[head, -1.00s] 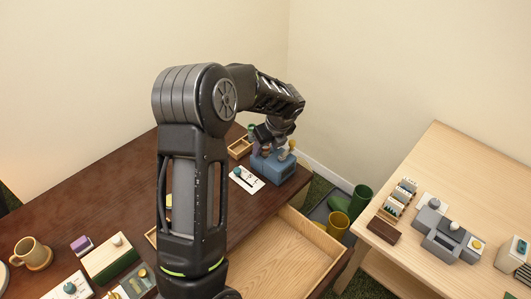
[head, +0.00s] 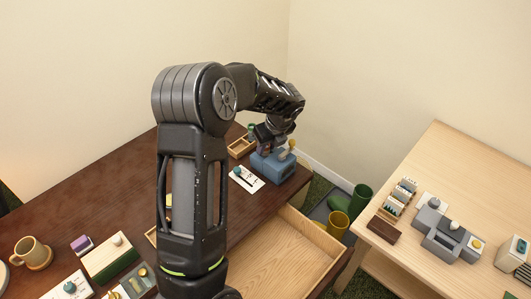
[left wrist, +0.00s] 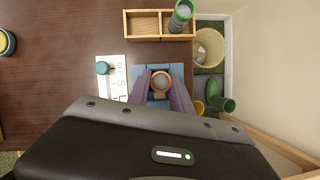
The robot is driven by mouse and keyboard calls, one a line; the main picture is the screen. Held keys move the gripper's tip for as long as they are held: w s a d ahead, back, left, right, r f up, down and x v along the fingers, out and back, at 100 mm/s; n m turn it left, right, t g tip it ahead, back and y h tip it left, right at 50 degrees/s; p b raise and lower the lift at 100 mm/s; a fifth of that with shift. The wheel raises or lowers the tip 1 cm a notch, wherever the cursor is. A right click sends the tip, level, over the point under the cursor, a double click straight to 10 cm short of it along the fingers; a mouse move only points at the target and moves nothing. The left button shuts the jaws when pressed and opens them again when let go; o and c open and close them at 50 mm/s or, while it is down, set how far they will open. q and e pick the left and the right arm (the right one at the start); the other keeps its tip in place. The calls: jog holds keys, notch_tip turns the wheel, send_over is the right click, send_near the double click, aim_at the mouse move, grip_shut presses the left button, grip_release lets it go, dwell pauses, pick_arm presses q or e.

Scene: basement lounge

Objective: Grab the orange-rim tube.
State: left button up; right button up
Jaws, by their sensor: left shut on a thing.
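The orange-rim tube (left wrist: 161,81) shows from above in the left wrist view, a round orange-brown rim with a grey inside. My left gripper (left wrist: 161,92) has one finger on each side of it and is shut on it. The tube is over a blue block (left wrist: 174,70). I cannot tell how far its lower end is in or above the block. In the head view my left gripper (head: 274,146) is at the blue block (head: 272,168), near the far right of the dark table; the tube is hard to make out there. My right gripper is not in view.
A wooden tray (left wrist: 143,23) with a green-rim tube (left wrist: 181,16) lies beside the block. A white card with a teal knob (left wrist: 103,68) is at its left. An open drawer (head: 300,255), green and yellow bins (head: 338,223) and a pale table (head: 450,180) lie to the right.

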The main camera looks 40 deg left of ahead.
pick_arm(q)
grip_shut()
notch_tip(320, 180, up, 10)
dwell(0.6)
dwell(0.5)
